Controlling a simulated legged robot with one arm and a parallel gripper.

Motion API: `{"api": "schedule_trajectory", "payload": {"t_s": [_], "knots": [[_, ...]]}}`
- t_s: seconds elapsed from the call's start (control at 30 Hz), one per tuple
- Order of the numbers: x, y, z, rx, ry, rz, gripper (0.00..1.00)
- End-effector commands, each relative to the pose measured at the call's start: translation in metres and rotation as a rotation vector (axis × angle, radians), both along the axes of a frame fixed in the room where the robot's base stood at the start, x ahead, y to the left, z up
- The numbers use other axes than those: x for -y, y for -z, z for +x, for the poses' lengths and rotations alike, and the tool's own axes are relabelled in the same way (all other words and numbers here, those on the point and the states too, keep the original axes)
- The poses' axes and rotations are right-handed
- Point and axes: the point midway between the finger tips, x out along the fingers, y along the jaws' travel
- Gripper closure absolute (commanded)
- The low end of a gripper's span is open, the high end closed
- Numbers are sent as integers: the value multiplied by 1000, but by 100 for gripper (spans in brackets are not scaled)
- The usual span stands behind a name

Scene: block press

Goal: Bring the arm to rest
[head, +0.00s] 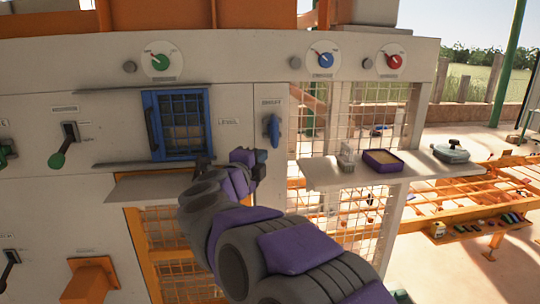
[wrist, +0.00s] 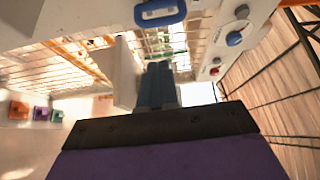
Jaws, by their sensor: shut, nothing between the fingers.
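My arm reaches up from the lower right of the head view, with its purple and grey links bent in front of the machine panel. My gripper (head: 246,160) is at the far end, in front of the panel between the blue barred door (head: 178,124) and the blue handle (head: 273,130). In the wrist view the two blue-grey fingers of my gripper (wrist: 158,66) lie side by side, shut and empty. A blue handle (wrist: 160,13) shows above them, apart from the fingertips. Part of the ledge below the door is hidden by my arm.
A metal ledge (head: 145,188) juts out below the door. A shelf (head: 325,173) on the right holds a purple tray (head: 383,168) and a grey lidded pot (head: 450,153). A green-tipped lever (head: 57,160) and an orange chute (head: 92,282) stick out at left. Orange rails lie beyond.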

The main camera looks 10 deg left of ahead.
Motion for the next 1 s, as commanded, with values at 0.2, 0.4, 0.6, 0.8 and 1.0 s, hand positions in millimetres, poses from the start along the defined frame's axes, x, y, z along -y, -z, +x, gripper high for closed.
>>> {"api": "schedule_trajectory", "payload": {"t_s": [0.2,0.4,0.6,0.8,1.0], "knots": [[-3,8,-2,-10,-243,-134,100],[-14,49,-38,-87,-567,-380,100],[-7,140,-102,-273,-854,-650,100],[39,243,-183,-534,-1079,-860,100],[101,332,-268,-826,-1243,-982,100]]}}
